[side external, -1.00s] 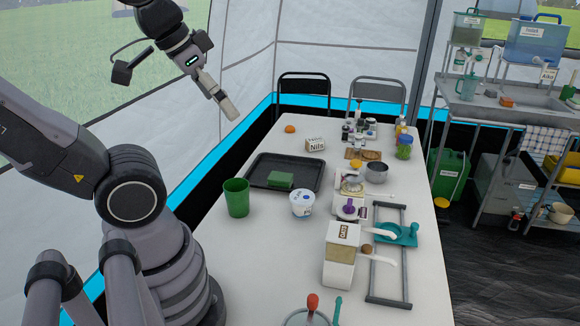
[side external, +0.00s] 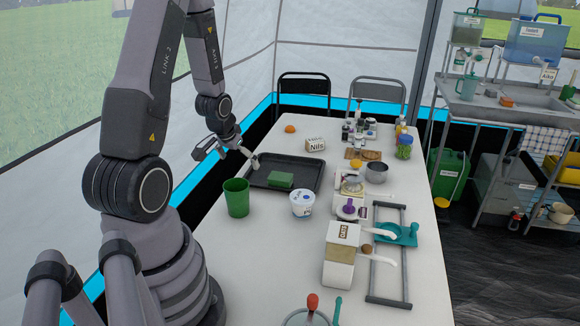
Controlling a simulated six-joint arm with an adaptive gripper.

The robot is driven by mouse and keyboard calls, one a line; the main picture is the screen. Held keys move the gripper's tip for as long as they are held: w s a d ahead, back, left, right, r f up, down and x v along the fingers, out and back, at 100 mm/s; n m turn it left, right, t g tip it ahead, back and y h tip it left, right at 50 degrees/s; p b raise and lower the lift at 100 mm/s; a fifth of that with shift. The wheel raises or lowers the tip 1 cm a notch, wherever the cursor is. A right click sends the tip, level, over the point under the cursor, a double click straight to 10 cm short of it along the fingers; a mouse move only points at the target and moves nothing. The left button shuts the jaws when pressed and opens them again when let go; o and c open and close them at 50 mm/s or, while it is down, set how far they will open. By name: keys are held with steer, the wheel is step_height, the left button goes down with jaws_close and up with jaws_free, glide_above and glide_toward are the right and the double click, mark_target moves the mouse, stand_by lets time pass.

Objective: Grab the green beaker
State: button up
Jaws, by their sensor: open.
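The green beaker (side external: 236,198) stands upright near the left edge of the white table, just in front of the dark tray. My gripper (side external: 253,161) is open and empty. In the picture it appears above and behind the beaker, near the tray's left corner, and apart from the beaker. Its exact height over the tray is hard to tell from this view.
The dark tray (side external: 308,176) holds a green block (side external: 280,180). A white tub (side external: 303,203) stands right of the beaker. A labelled carton (side external: 341,253) and a metal frame (side external: 388,301) are farther right. The table in front of the beaker is clear.

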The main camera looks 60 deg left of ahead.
steer(key=n, duration=0.1)
glide_toward(239, 190)
step_height(239, 190, down, 2)
steer(key=d, duration=0.1)
steer(key=x, duration=0.6)
steer(key=shift+w+d+f, duration=0.1)
steer(key=shift+w+f, duration=0.1)
steer(key=shift+f, duration=0.05)
steer(key=c, duration=1.1)
steer(key=shift+r, duration=0.15)
